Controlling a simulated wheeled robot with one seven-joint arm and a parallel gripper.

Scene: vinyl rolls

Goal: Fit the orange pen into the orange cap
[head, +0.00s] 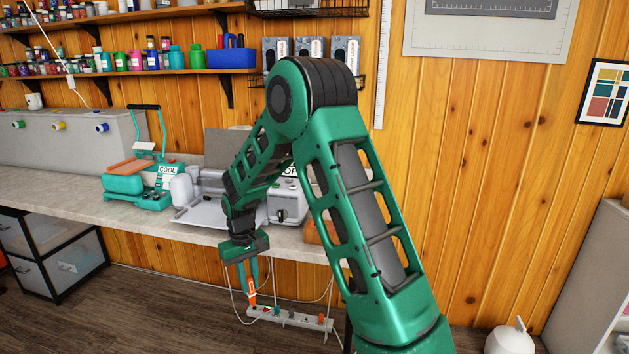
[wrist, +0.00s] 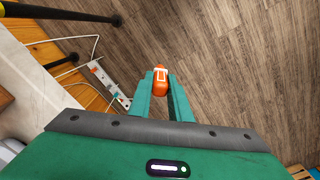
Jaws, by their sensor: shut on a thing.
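My gripper (head: 249,284) hangs below the front edge of the worktop, pointing down. It is shut on an orange thing with a white marking (head: 252,298), which I take to be the orange pen. In the wrist view the orange pen (wrist: 160,84) sits between the two teal fingertips (wrist: 161,76), seen nearly end-on. The floor lies well beyond it. I cannot make out the orange cap in either view.
The grey worktop (head: 70,199) carries a teal heat press (head: 138,184) and a white machine (head: 288,203). A power strip with cables (head: 291,318) is behind my gripper. A drawer unit (head: 52,250) stands at the left. The wooden floor (head: 160,320) is open at the front left.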

